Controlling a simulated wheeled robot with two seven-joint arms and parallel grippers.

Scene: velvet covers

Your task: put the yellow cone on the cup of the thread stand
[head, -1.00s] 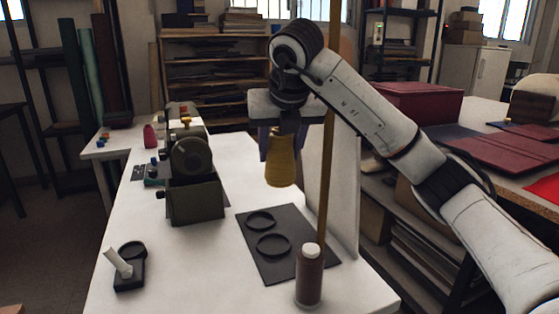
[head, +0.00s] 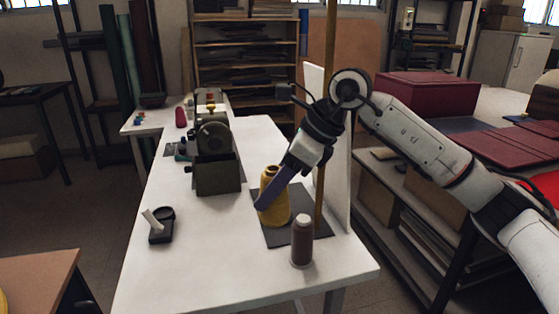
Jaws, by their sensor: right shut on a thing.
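The yellow cone (head: 275,211) stands about upright over the dark base plate (head: 283,237) of the thread stand in the head view. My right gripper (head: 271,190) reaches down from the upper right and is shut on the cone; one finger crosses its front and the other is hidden. The cone and finger hide both ring cups, so I cannot tell whether the cone's bottom rests in one or is just above it. The stand's tall brown pole (head: 322,150) rises right of the cone. My left gripper is not in view.
A brown thread spool (head: 302,243) stands at the plate's front right corner. A dark green machine (head: 216,165) and a small black holder with a white stick (head: 161,225) are to the left. A white upright panel (head: 341,175) stands behind the pole. The front left tabletop is clear.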

